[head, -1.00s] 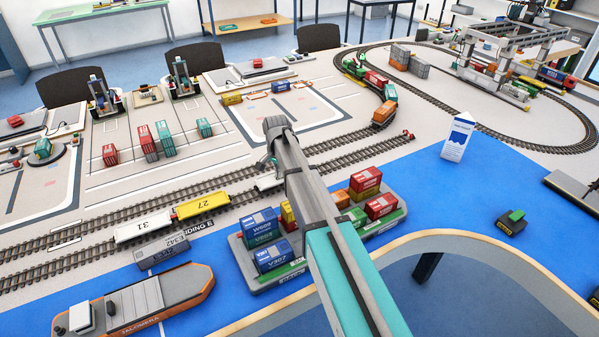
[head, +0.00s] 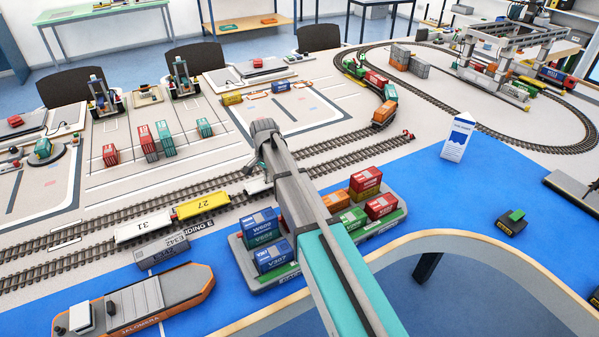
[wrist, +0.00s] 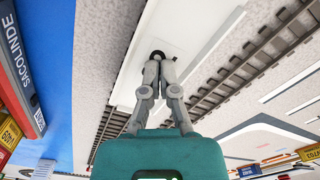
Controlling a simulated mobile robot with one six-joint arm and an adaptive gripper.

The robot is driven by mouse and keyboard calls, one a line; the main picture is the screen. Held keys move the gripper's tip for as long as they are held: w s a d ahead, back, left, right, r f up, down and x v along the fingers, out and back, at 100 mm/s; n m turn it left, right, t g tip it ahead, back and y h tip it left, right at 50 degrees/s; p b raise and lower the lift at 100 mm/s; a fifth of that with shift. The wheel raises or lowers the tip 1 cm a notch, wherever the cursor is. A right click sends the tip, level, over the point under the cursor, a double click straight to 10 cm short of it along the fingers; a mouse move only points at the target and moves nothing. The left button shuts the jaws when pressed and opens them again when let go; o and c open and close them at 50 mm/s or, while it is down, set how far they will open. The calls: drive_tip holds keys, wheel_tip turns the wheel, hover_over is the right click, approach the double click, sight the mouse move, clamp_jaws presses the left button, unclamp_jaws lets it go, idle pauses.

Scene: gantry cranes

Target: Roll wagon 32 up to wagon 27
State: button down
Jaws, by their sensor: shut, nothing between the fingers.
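Wagon 27 (head: 202,206) is yellow and stands on the near track, close to the white wagon 31 (head: 143,228) on its left. A white wagon (head: 257,187) stands to the right of wagon 27 on the same track, with a gap between them. My arm hides part of it and no number is readable; I take it for wagon 32. In the wrist view, my gripper (wrist: 161,58) is shut and empty, with its fingertips at a dark spot on the white wagon's top (wrist: 190,35). I cannot tell whether they touch.
A grey wagon-like block (head: 162,249) lies in front of wagon 31. An orange-hulled ship (head: 140,305) lies at front left. The track between wagon 27 and the white wagon looks clear.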

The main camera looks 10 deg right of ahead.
sight(257, 185)
drive_tip(key=shift+s+a, duration=0.2)
drive_tip(key=shift+a, duration=0.45)
drive_tip(key=shift+s+a, duration=0.25)
drive_tip(key=shift+a, duration=0.4)
drive_tip(key=shift+s+a, duration=0.2)
drive_tip(key=shift+a, duration=0.45)
drive_tip(key=shift+r+p, duration=3.55)
